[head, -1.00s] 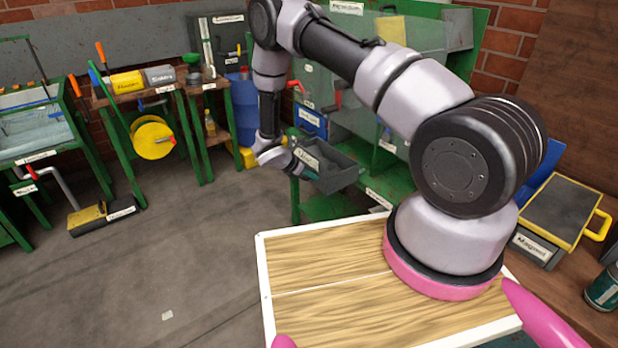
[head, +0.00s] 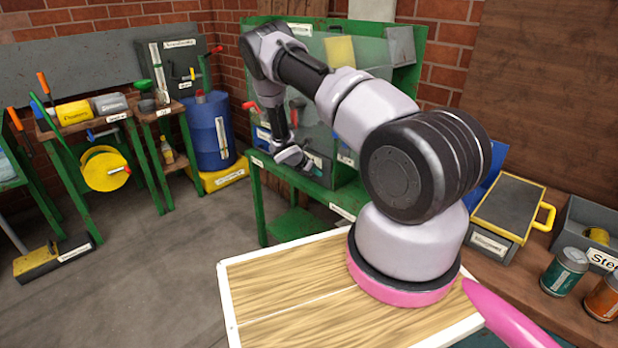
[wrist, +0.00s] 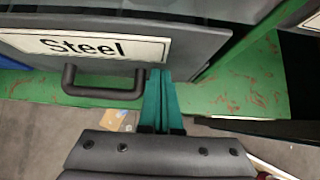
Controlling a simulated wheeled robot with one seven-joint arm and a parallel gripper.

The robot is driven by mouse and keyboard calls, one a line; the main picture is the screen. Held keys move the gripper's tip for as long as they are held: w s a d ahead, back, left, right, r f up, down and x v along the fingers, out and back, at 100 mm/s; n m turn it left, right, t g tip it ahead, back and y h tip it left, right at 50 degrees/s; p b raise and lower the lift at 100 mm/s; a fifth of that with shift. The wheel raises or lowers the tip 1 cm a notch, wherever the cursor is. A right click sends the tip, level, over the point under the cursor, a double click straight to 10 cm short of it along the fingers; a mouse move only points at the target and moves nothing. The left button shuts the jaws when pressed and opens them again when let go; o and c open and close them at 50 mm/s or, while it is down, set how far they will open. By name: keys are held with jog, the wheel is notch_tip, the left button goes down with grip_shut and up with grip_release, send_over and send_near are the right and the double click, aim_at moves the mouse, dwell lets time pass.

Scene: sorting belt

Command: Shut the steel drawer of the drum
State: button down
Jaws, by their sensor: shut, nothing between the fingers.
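The grey steel drawer (wrist: 185,35) fills the top left of the wrist view, with a white "Steel" label and a dark bar handle (wrist: 104,92). In the head view only a small grey part of it (head: 318,160) shows at the green cabinet (head: 345,203), mostly hidden by my wrist. My gripper (wrist: 160,72) is shut and empty. Its teal fingertips are at the lower edge of the drawer front, just right of the handle; they look in contact with it. The gripper also shows in the head view (head: 308,166). I cannot tell whether the drawer is fully flush.
A wooden board with a white rim (head: 285,285) lies below my arm. A grey bin labelled "Ste..." (head: 585,215) and cans (head: 565,272) stand on the right bench. A blue barrel (head: 208,135) stands left of the cabinet. The grey floor at left is open.

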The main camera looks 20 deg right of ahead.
jog(key=shift+d+r, duration=0.15)
jog(key=shift+d, duration=0.25)
jog(key=a, duration=0.1)
jog(key=s+a, duration=0.1)
jog(key=a, duration=0.2)
jog(key=shift+s+a, duration=0.3)
jog(key=shift+a, duration=0.1)
jog(key=v, duration=1)
jog(key=s+r+m+y, duration=0.1)
jog(key=s+r+m, duration=0.35)
jog(key=r, duration=0.65)
jog(key=s+r+m+y, duration=0.25)
jog(key=r+m, duration=0.35)
jog(key=r, duration=0.5)
jog(key=s+r+m+y, duration=0.1)
jog(key=s+r+m, duration=0.4)
jog(key=r, duration=0.5)
jog(key=s+a+r+m+t+y, duration=0.1)
jog(key=s+a+r+m+y, duration=0.1)
jog(key=s+r, duration=0.3)
jog(key=s+a+r+m+t+y, duration=0.1)
jog(key=s+r+m, duration=0.4)
jog(key=s, duration=0.6)
jog(key=s+a+r+m+t+y, duration=0.1)
jog(key=s+a+r+m+y, duration=0.2)
jog(key=s+r, duration=0.3)
jog(key=shift+s+r+m, duration=0.3)
jog(key=shift+s+m, duration=0.35)
jog(key=shift+s, duration=0.6)
jog(key=shift+a, duration=0.15)
